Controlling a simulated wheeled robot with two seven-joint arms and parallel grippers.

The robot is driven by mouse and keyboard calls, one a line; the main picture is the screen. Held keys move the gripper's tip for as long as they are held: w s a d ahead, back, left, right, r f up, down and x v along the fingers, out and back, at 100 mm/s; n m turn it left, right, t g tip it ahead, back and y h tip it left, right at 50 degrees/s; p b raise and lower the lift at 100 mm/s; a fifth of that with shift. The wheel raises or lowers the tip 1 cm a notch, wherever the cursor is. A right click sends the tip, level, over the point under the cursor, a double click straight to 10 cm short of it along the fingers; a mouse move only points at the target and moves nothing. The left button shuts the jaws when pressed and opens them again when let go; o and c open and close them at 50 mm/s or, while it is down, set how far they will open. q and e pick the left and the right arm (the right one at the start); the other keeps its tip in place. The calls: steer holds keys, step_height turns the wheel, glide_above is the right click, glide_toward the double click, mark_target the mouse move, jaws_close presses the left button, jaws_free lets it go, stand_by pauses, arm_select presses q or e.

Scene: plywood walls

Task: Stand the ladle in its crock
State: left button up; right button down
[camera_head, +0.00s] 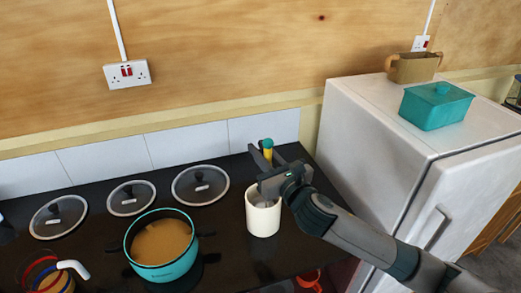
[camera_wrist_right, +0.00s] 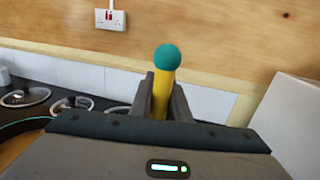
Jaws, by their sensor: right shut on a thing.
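The ladle's yellow handle with a teal ball end (camera_head: 267,144) stands up between the fingers of my right gripper (camera_head: 267,162), which is shut on it. In the right wrist view the ladle handle (camera_wrist_right: 162,88) is upright between the two fingers (camera_wrist_right: 161,104). The crock (camera_head: 263,220), a plain white cylinder, stands on the dark counter just below the gripper. Something grey shows in its mouth, perhaps the ladle's lower end; the gripper partly covers the opening, so I cannot tell whether it touches the bottom. My left gripper is not in view.
A teal pot (camera_head: 163,265) of brown liquid stands left of the crock. Several glass lids (camera_head: 200,184) lie along the tiled wall. A white fridge (camera_head: 385,150) to the right carries a teal lidded box (camera_head: 436,106) and a brown container (camera_head: 413,67). A red item (camera_head: 309,279) lies near the front.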

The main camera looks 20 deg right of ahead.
steer(key=c, duration=1.6)
jaws_free()
steer(key=shift+s, duration=0.1)
steer(key=shift+p+v, duration=1.05)
steer(key=shift+v, duration=7.55)
